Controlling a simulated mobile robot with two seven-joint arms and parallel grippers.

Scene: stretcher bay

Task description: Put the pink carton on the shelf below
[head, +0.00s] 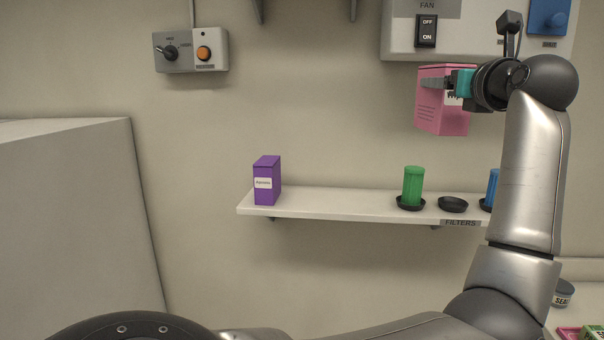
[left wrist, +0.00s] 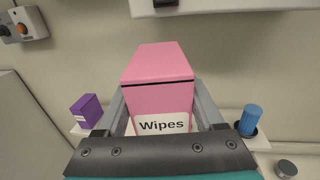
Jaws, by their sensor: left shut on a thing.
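The pink carton (head: 438,112) hangs in the air in front of the wall, above the right half of the shelf (head: 335,204). My left gripper (head: 440,84) is shut on it, coming in from its right side in the head view. In the left wrist view the carton (left wrist: 158,66) sits between the two fingers and shows a white "Wipes" label. The white wall shelf is clearly below the carton, with a gap between them. My right gripper is not in view.
A purple carton (head: 266,182) stands at the shelf's left end. A green cylinder (head: 413,185) in a dark cup, an empty dark cup (head: 453,204) and a blue cylinder (head: 493,186) stand on the right. The shelf between purple and green is clear. A fan switch panel (head: 460,42) is above.

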